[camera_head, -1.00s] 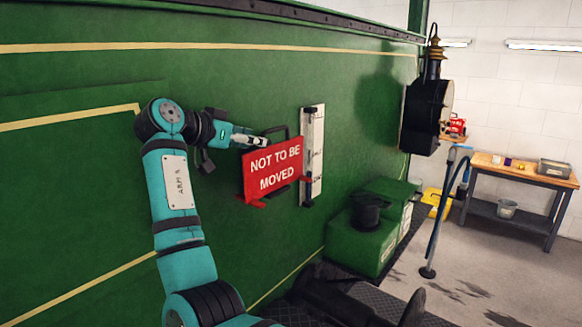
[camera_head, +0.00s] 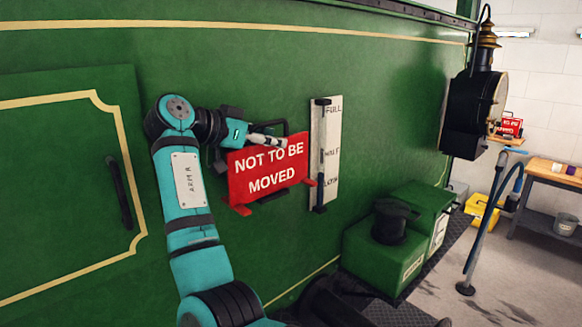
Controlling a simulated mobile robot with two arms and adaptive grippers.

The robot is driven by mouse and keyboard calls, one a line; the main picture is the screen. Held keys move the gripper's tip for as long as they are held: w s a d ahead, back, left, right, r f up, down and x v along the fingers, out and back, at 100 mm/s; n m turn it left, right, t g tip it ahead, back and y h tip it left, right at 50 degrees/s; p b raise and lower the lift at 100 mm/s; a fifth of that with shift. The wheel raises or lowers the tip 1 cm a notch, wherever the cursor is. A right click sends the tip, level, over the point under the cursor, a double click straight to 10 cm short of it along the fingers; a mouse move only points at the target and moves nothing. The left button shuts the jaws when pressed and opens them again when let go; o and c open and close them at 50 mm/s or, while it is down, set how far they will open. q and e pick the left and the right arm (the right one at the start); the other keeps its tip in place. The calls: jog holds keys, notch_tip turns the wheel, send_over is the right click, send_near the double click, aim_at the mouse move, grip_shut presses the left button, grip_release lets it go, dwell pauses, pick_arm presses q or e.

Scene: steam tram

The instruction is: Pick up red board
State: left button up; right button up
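A red board (camera_head: 268,168) reading "NOT TO BE MOVED" in white stands out in front of the green metal side. It has a dark handle at its top and red feet at its lower corners. My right gripper (camera_head: 268,141) is just above the board's upper edge, and its pale fingertips overlap the dark handle in the picture. I cannot tell whether the fingers are open or shut, or touch the handle. A smaller red board (camera_head: 508,126) stands on a far ledge at right. My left gripper is out of view.
A white gauge plate (camera_head: 332,135) with a dark bar is right of the board. Green boxes (camera_head: 385,255) bearing a black round item stand below. A black lamp (camera_head: 470,112) sticks out further right. A wooden table (camera_head: 555,177) is far right.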

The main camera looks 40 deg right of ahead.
jog(key=shift+a, duration=0.1)
jog(key=shift+a+r, duration=0.15)
jog(key=shift+a, duration=0.1)
jog(key=shift+a+r, duration=0.15)
jog(key=shift+a, duration=0.5)
jog(key=shift+c, duration=1.2)
jog(key=shift+d, duration=0.1)
jog(key=shift+c, duration=1.2)
jog(key=shift+d, duration=0.15)
jog(key=shift+c, duration=1.1)
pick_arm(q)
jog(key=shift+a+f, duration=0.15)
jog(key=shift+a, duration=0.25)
pick_arm(e)
jog(key=shift+d, duration=0.1)
grip_shut()
